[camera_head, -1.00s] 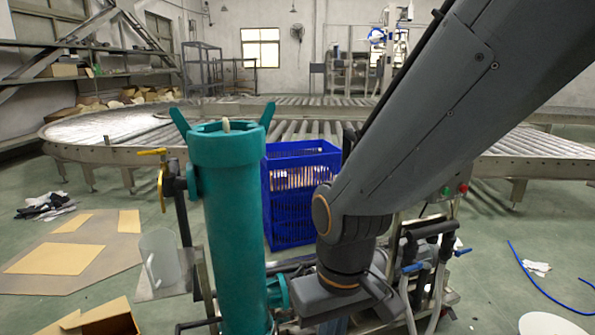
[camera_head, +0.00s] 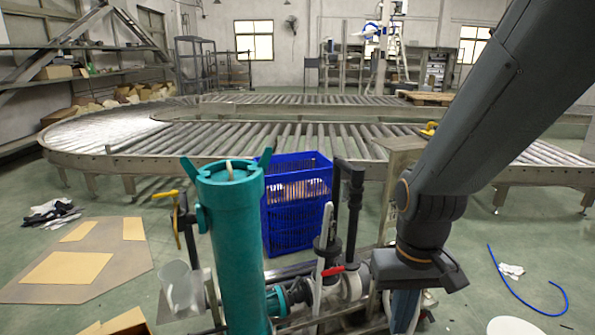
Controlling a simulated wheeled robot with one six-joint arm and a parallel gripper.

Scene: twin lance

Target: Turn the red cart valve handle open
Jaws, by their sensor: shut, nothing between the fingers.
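The red valve handle (camera_head: 331,271) is a short lever on the cart's piping, right of the teal cylinder, and points slightly up to the right. The cart (camera_head: 285,272) carries dark and white pipes around it. My gripper (camera_head: 418,270) is to the right of the red handle, apart from it in the picture. Its dark body shows at the end of my grey arm, but its fingertips are not clearly visible. It holds nothing that I can see. My arm hides the right part of the cart.
A tall teal cylinder (camera_head: 237,250) stands left of the valve. A yellow lever (camera_head: 166,194) is farther left. A blue crate (camera_head: 297,205) stands behind the piping, with a roller conveyor (camera_head: 300,145) beyond. A blue hose (camera_head: 517,291) lies on the open floor at right.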

